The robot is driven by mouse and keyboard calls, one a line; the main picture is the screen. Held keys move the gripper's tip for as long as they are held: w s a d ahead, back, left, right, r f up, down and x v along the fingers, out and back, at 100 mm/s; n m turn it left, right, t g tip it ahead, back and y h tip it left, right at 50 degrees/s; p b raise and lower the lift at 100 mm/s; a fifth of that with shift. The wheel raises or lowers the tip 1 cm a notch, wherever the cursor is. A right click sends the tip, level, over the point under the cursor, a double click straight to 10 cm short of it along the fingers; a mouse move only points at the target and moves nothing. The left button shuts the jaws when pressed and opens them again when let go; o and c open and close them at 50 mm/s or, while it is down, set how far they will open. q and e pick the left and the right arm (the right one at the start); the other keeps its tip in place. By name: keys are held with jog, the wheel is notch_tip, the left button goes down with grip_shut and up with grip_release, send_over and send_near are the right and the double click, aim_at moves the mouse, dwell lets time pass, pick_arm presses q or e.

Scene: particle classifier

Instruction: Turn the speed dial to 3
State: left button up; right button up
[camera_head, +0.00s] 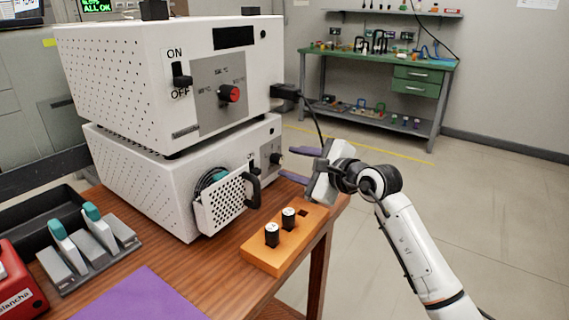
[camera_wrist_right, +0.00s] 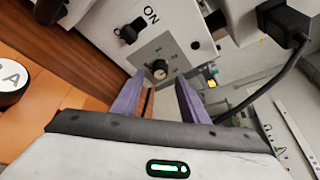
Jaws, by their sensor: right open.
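The speed dial (camera_wrist_right: 159,69) is a small dark knob on a grey panel of the lower white machine (camera_head: 150,190). It also shows in the head view (camera_head: 275,158). The marks around it are too small to read, so I cannot tell its setting. My right gripper (camera_head: 299,164) is open, its two purple fingers pointing at the panel. In the right wrist view (camera_wrist_right: 157,92) the dial appears between and beyond the fingertips, and nothing is between the fingers. My left gripper is not in view.
An ON switch (camera_wrist_right: 131,32) sits beside the dial. The perforated drawer (camera_head: 222,205) with a black handle projects from the lower machine. An orange block (camera_head: 267,260) with two labelled black pieces lies below the gripper. A black cable (camera_head: 312,118) hangs close by.

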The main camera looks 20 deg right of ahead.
aim_at(282, 160)
jog(key=shift+x, duration=1.9)
grip_shut()
